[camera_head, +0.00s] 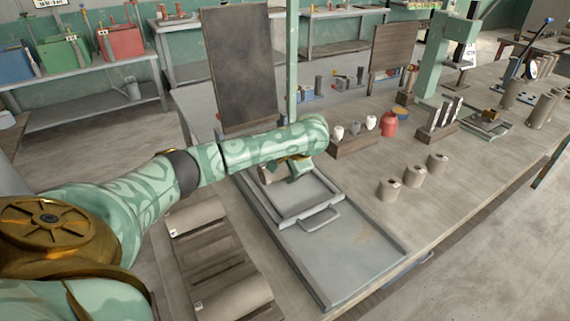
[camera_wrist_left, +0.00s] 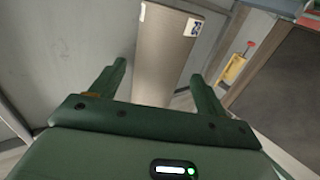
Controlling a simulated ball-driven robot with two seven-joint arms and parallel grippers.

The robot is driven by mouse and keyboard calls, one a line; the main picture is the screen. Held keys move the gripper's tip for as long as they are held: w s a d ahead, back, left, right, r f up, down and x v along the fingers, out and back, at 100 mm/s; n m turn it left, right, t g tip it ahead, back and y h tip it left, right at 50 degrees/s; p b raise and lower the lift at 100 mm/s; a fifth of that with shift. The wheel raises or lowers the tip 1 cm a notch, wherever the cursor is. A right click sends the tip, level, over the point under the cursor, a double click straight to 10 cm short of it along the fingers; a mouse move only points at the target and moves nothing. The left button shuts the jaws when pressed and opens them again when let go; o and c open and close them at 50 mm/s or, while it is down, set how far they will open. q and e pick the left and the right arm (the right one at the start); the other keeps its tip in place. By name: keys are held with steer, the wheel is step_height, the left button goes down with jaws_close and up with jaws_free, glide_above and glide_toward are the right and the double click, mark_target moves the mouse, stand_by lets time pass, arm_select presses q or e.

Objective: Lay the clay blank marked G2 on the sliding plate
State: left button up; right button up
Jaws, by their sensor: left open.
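A clay blank (camera_head: 270,174) lies on the grey sliding plate (camera_head: 318,188), partly hidden by my left arm. In the left wrist view the blank (camera_wrist_left: 168,50) is a long brown-grey piece with a white label and a dark mark, too small to read. My left gripper (camera_head: 299,168) is over the plate, beside the blank. Its open fingers (camera_wrist_left: 160,72) stand on either side of the blank in the wrist view, with gaps showing; I see no grip on it. My right gripper is not in view.
A slatted wooden rack (camera_head: 215,257) at the front holds two clay blanks (camera_head: 195,215) (camera_head: 235,298), with bare slats between. The plate's grey bed (camera_head: 345,255) is clear in front of the handle (camera_head: 320,219). Clay cylinders (camera_head: 390,188) stand right; a dark board (camera_head: 238,65) stands behind.

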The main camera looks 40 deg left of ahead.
arm_select(q)
steer(key=shift+s+d+f, duration=0.1)
steer(key=shift+f, duration=0.1)
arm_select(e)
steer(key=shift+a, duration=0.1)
arm_select(q)
steer(key=p+v, duration=1.1)
steer(key=v, duration=0.5)
steer(key=shift+r+p, duration=0.3)
steer(key=shift+p, duration=0.05)
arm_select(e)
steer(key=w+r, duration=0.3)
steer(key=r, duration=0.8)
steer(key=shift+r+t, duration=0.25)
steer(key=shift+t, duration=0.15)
